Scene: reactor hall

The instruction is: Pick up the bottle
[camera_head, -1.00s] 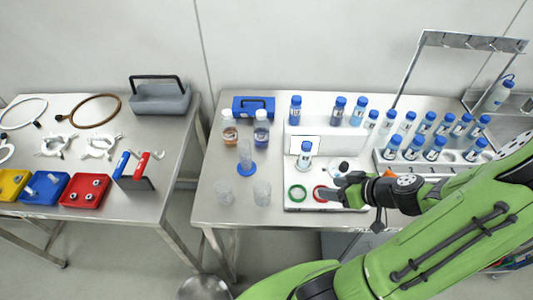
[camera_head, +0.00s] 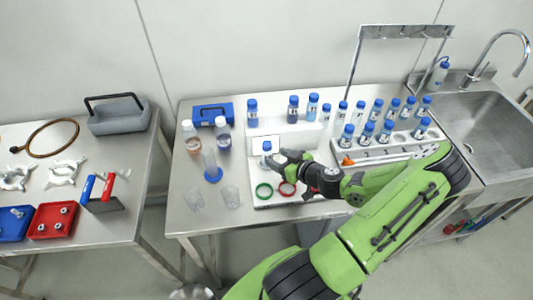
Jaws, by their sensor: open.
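A small bottle with a blue cap (camera_head: 267,147) stands upright on the white station on the right-hand table, in front of a small white panel. My gripper (camera_head: 279,158) is open, with its fingertips close to the right side of this bottle. The bottle's lower part is partly hidden by the gripper, and I cannot tell whether they touch. Several similar blue-capped bottles stand behind on the white ledge, such as one at its left end (camera_head: 252,112), and in a rack (camera_head: 385,155) to the right.
A green ring (camera_head: 264,190) and a red ring (camera_head: 287,188) lie in front of the gripper. Glass beakers (camera_head: 231,196), a cylinder on a blue base (camera_head: 211,165) and a blue box (camera_head: 212,117) stand left. A sink (camera_head: 490,125) is at the right.

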